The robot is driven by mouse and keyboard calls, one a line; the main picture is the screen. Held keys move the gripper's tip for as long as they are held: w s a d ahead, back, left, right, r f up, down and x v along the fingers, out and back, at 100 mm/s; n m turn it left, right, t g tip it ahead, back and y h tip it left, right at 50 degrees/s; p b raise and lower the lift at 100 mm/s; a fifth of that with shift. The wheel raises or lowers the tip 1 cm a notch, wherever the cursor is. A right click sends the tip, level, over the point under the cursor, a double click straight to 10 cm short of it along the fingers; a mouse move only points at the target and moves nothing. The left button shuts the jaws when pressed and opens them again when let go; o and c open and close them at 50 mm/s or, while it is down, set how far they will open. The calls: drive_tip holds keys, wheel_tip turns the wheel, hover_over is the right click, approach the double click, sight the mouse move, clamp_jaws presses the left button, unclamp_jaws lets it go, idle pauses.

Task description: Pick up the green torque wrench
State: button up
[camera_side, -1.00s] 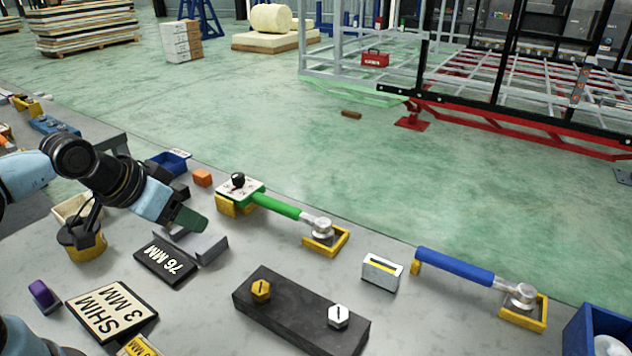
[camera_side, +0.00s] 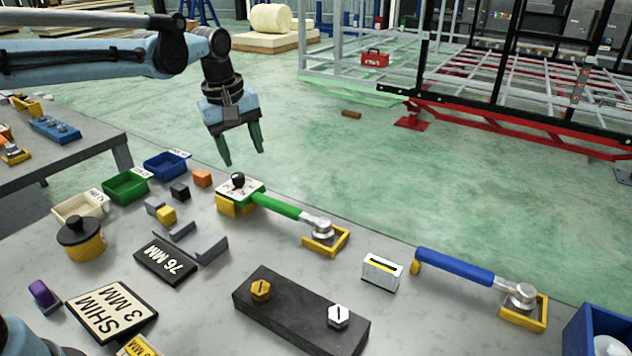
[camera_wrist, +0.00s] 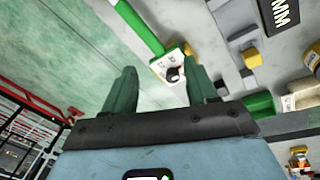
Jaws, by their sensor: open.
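The green torque wrench (camera_side: 276,206) lies on the grey bench, its dial end on a yellow rest at the left and its silver head in a yellow frame at the right. My gripper (camera_side: 242,160) is open and empty, pointing down above and behind the wrench's dial end, apart from it. In the wrist view, my gripper's two green fingers (camera_wrist: 158,85) stand spread, and the wrench's white dial plate with a black knob (camera_wrist: 172,70) shows beyond them. Its green handle (camera_wrist: 138,26) runs out at the top edge.
A blue-handled wrench (camera_side: 455,266) lies to the right. A dark block (camera_side: 300,310) with two bolts lies in front. Small blocks and bins, including a blue bin (camera_side: 166,164), stand left of the green wrench. Open floor lies behind the bench.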

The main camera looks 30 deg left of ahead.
sight(266, 197)
drive_tip(key=w+f+n, duration=0.2)
drive_tip(key=f, duration=0.2)
drive_tip(key=w+f+n+g, duration=0.1)
drive_tip(key=w+f, duration=0.1)
drive_tip(key=f, duration=0.1)
drive_tip(key=w+a+f+n+g, duration=0.1)
drive_tip(key=w+f+n, duration=0.1)
drive_tip(key=f, duration=0.2)
drive_tip(key=shift+f+n, duration=0.3)
drive_tip(key=shift+d+f, duration=0.2)
drive_tip(key=shift+f, duration=2.5)
drive_tip(key=c, duration=0.9)
clamp_jaws()
drive_tip(key=shift+r, duration=0.1)
